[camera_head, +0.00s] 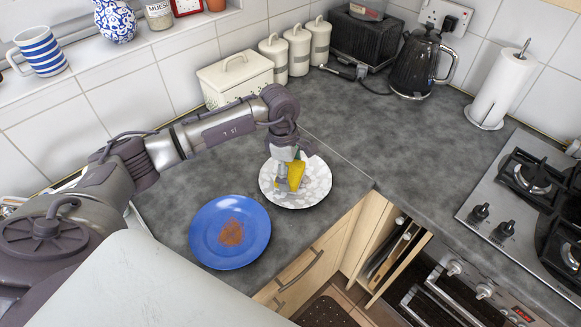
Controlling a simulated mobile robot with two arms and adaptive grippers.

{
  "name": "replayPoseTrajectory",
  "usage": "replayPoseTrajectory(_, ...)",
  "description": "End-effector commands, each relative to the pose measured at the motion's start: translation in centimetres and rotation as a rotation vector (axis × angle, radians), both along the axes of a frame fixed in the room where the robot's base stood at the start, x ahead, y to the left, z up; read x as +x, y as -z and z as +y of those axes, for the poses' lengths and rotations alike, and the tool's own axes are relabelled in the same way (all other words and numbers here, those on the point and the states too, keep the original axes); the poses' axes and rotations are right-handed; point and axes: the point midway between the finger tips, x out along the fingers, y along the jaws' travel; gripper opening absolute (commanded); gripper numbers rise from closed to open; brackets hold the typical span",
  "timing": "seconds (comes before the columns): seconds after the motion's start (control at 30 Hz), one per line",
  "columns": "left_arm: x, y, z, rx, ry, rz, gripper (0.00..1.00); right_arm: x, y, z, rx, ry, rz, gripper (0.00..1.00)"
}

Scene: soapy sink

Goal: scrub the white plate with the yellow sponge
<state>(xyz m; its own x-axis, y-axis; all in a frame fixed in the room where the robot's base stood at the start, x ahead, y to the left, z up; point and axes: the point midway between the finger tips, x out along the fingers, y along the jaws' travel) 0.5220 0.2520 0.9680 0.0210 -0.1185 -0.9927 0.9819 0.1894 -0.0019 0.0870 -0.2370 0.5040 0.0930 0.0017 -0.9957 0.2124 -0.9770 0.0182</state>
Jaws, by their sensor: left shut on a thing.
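The white plate (318,186) lies on the dark grey counter near its inner corner, with pale blotches over its surface. My left gripper (290,176) points down over the plate's left part. It is shut on the yellow sponge (294,176), which has a green part at its top. The sponge is at the plate's surface, but I cannot tell whether it presses on it. The gripper and sponge hide part of the plate. My right gripper is not in view.
A blue plate (207,232) with a brown stain lies left of the white plate, near the counter's front edge. A bread bin (236,80), canisters (298,50), a toaster (360,42) and a kettle (414,65) stand along the wall. A hob (515,200) is at right. Counter right of the white plate is clear.

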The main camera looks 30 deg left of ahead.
Motion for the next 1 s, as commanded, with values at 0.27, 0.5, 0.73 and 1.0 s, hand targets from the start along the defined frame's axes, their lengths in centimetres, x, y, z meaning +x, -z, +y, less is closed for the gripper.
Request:
replayPoseTrajectory(0.27,0.03,0.10,-0.01,0.000,0.000,-0.001,0.65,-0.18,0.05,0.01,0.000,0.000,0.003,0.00)
replayPoseTrajectory(0.5,0.02,0.09,-0.02,0.000,0.001,-0.001,0.65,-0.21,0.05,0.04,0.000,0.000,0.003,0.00)
replayPoseTrajectory(0.73,0.02,0.37,-0.02,0.000,0.001,-0.001,0.65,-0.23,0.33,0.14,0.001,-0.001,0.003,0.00)
replayPoseTrajectory(1.0,0.03,0.94,-0.01,0.000,0.000,-0.001,0.65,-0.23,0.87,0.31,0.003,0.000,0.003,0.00)
